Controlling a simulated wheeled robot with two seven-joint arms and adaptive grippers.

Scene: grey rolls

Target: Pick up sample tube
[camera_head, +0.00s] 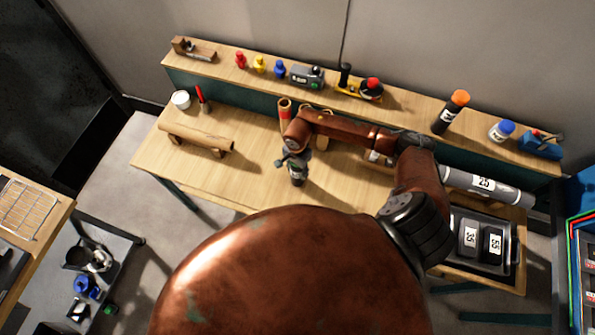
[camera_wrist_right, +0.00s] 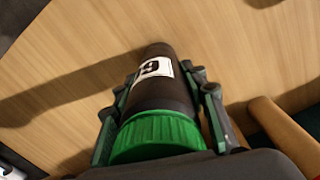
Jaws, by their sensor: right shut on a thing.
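The sample tube (camera_wrist_right: 160,97) is a dark cylinder with a green cap and a white number label, seen cap-first in the right wrist view. In the head view the tube (camera_head: 298,179) shows as a small dark shape at the middle of the wooden table (camera_head: 255,180). My right gripper (camera_head: 294,160) is above it, with its fingers (camera_wrist_right: 166,90) shut on both sides of the tube. The tube's lower end points toward the table; I cannot tell whether it touches. My left gripper is not in view.
A brown roll on a stand (camera_head: 196,137) lies at the left. A raised back shelf (camera_head: 225,68) holds bottles and tools. A grey roll (camera_head: 480,184) lies at the right, near a tray (camera_head: 513,250) with numbered dark containers. The table's front left is bare.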

